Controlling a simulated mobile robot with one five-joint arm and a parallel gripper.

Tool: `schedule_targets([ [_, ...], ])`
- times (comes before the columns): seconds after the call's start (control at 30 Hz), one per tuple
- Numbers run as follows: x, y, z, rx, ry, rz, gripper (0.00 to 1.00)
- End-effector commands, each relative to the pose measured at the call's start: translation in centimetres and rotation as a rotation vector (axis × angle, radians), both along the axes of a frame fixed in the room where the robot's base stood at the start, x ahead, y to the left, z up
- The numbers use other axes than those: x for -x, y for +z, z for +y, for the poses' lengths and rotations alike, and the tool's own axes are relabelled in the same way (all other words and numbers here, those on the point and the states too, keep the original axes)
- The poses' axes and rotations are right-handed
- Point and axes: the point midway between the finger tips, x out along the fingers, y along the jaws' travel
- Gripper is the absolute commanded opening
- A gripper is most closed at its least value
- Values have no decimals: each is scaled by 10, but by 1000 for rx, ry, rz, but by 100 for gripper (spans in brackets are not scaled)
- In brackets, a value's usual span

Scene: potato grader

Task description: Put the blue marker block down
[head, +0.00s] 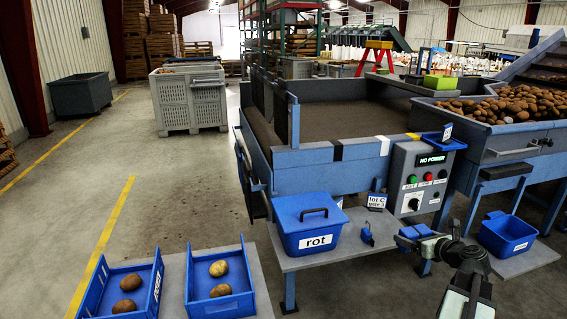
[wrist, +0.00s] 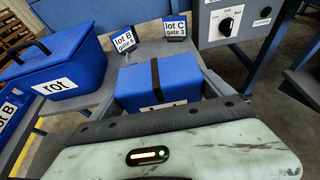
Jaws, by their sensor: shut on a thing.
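The blue marker block (head: 408,232) is between the jaws of my gripper (head: 425,240), near the right end of the grey bench. In the wrist view the block (wrist: 135,85) is large and close, with a dark strip across its top and a white label on its near side. The gripper body hides most of that label. My gripper is shut on the block. I cannot tell whether the block's underside touches the bench (head: 330,254).
A lidded blue rot box (head: 309,230) stands on the bench's left part. A lot C sign (head: 377,201) and a small blue piece (head: 367,234) are left of the block. The control panel (head: 418,180) rises behind. A blue bin (head: 508,235) stands on the right shelf.

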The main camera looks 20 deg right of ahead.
Motion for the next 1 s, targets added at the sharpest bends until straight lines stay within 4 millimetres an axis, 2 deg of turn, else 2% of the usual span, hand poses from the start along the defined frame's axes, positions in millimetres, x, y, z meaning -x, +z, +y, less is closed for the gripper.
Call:
schedule_targets([
  [0.03,-1,30,2,-1,2,-1,18],
  [0.5,-4,210,5,0,9,-1,18],
  [0.6,-5,239,5,0,9,-1,18],
  [0.73,-5,253,5,0,9,-1,18],
  [1.0,-5,248,5,-1,9,-1,18],
])
